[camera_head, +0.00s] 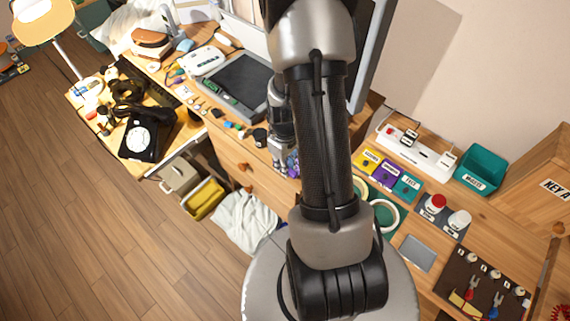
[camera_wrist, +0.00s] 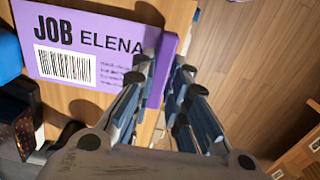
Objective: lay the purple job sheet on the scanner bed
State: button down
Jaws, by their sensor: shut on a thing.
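The purple job sheet (camera_wrist: 105,42) shows at the upper left of the wrist view, printed "JOB ELENA" with a barcode. A raised purple strip at its right side stands between the fingers of my gripper (camera_wrist: 165,75), which is shut on it. In the head view my gripper (camera_head: 283,150) is partly hidden behind my arm, with a small purple patch (camera_head: 292,163) of the sheet showing beside it. The scanner bed (camera_head: 240,82) is the dark glass panel in a pale frame on the desk, up and left of my gripper, with nothing lying on its glass.
A black dial phone (camera_head: 145,135) stands on the left side desk. Small loose items lie in front of the scanner. Right of my arm are yellow, purple and teal cards (camera_head: 409,186), a power strip (camera_head: 415,150) and a teal bin (camera_head: 482,168). Open floor lies left.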

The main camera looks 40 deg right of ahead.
jog(key=shift+r+p, duration=1.35)
jog(key=shift+r, duration=0.6)
jog(key=w+a+r, duration=0.5)
jog(key=a, duration=0.5)
jog(key=w+a+r+m, duration=0.1)
jog(key=w+a+r, duration=0.4)
jog(key=a, duration=0.5)
jog(key=shift+a+r, duration=0.25)
jog(key=shift+r, duration=0.3)
